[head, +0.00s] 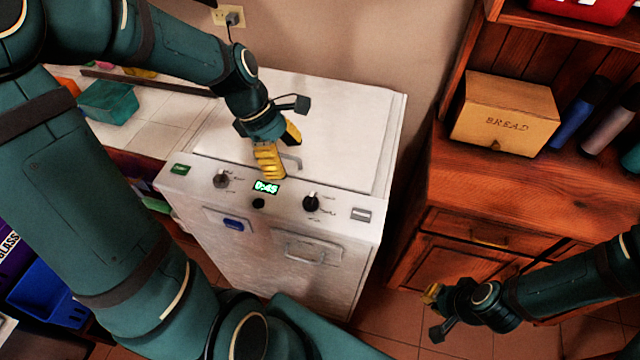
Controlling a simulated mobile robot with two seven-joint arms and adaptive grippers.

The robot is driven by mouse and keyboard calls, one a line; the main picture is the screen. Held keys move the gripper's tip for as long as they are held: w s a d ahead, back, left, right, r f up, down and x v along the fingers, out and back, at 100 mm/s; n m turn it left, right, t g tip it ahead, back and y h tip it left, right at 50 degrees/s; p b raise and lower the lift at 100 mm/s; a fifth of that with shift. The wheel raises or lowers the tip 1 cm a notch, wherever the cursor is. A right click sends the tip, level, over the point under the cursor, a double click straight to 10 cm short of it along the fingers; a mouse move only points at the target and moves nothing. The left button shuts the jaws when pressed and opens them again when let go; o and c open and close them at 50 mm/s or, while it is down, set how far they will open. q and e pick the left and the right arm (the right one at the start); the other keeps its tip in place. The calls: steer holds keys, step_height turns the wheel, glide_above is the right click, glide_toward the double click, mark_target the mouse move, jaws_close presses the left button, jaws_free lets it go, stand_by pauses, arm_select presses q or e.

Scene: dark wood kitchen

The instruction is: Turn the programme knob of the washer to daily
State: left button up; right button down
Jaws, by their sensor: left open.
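The white washer (340,240) stands in the middle of the head view. The labels around the knobs are too small to read, so I cannot tell which one is the programme knob. My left gripper (281,148) is open, its yellow fingers just behind the display, between the two knobs and apart from both. My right gripper (434,296) is at the lower right, far from the panel; its jaws are unclear.
A wooden cabinet (490,205) with a bread box (505,112) stands at right. A white-tiled counter (150,122) is at left. Floor shows between washer and cabinet.

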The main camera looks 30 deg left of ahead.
mark_target(310, 198)
arm_select(q)
steer(key=b+x, duration=0.1)
steer(key=x, duration=0.3)
steer(key=b+x, duration=0.1)
steer(key=x, duration=0.4)
steer(key=b+x, duration=0.1)
steer(key=x, duration=0.3)
steer(key=shift+s+d+f+b, duration=0.2)
steer(key=shift+s+d+b, duration=0.05)
steer(key=shift+b, duration=0.1)
arm_select(e)
steer(key=f, duration=0.1)
steer(key=s+f, duration=0.1)
steer(key=f, duration=0.1)
steer(key=shift+s+a+f, duration=0.1)
steer(key=shift+s+f, duration=0.15)
steer(key=shift+s, duration=0.1)
arm_select(q)
steer(key=shift+c, duration=0.2)
steer(key=c, duration=1.1)
